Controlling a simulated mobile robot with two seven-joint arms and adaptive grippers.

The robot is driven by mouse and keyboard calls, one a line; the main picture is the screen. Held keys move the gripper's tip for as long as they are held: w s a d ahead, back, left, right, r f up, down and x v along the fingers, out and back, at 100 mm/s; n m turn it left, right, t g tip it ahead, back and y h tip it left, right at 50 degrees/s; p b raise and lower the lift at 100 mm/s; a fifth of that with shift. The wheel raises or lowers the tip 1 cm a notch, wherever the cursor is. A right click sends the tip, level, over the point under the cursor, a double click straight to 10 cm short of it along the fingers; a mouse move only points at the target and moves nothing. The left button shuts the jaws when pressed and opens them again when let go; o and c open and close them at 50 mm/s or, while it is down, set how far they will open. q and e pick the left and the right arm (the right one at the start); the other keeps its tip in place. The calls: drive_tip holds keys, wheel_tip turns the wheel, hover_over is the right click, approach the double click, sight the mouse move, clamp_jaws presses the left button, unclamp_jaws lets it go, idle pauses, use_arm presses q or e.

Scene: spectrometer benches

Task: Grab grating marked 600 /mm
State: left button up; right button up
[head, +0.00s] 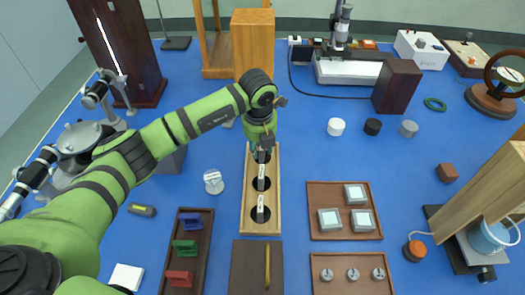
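My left gripper (262,151) points down over the far end of a narrow light-wood rack (246,205). The rack has a row of dark round places, each with a small white upright piece; these may be the gratings, but no marking is readable. The middle white piece (261,184) and the near white piece (261,214) show clear of the gripper. The far place is partly hidden by the gripper. The fingers are too small and covered to tell whether they are open or hold anything. My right gripper is not in view.
Right of the rack is a brown tray (318,203) with three pale square pieces. A dark tray (194,258) with blue, green and red holders stands left. A brown board (243,270) with a yellow stick lies in front. Blue bench is clear around the white, black and grey cylinders.

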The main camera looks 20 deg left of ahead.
use_arm(q)
clamp_jaws()
